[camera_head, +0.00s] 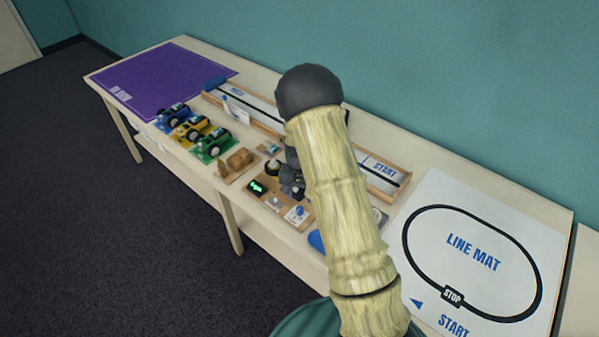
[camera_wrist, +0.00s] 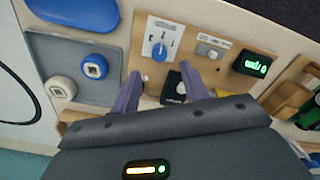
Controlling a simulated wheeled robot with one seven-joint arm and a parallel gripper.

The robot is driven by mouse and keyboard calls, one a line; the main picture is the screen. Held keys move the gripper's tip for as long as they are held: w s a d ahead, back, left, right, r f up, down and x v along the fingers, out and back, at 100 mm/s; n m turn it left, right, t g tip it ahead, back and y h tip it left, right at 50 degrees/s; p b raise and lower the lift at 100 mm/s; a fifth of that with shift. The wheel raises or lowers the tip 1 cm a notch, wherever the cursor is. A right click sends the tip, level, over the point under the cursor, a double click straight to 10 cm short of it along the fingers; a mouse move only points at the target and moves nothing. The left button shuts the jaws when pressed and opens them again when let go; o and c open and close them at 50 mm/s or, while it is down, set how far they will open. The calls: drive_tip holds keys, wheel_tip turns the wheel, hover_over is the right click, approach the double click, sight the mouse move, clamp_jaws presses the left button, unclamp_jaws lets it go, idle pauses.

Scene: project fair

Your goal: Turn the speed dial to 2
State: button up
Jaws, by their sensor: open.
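The speed dial (camera_wrist: 157,51) is a blue knob on a white plate with small markings, set in a wooden control board (camera_wrist: 196,27). The markings are too small to read, so I cannot tell its setting. In the head view the dial (camera_head: 299,211) shows at the board's front right. My gripper (camera_wrist: 161,86) is open, its two purple-grey fingers apart and empty, pointing toward the board. The dial appears between and beyond the fingertips, apart from them. In the head view my arm partly hides my gripper (camera_head: 291,182).
A green-lit display (camera_wrist: 252,63) and a small switch (camera_wrist: 211,48) share the board. Beside it, a grey tray (camera_wrist: 112,50) holds a blue and a white wheel-like piece. Toy cars (camera_head: 192,130) stand left on the table, and the line mat (camera_head: 480,215) lies right.

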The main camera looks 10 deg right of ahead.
sight(300, 208)
wheel_tip(300, 208, up, 10)
drive_tip(key=shift+r+b, duration=0.25)
drive_tip(key=shift+b, duration=0.05)
idle(0.4)
drive_tip(key=s+r+n+t+p, duration=0.1)
drive_tip(key=s+r, duration=0.4)
drive_tip(key=s, duration=0.5)
drive_tip(key=s+r+n+t+p, duration=0.1)
drive_tip(key=s+r+n, duration=0.3)
drive_tip(key=s, duration=0.7)
drive_tip(key=shift+r+t+p, duration=0.3)
drive_tip(key=shift+r, duration=0.2)
drive_tip(key=shift+a, duration=0.15)
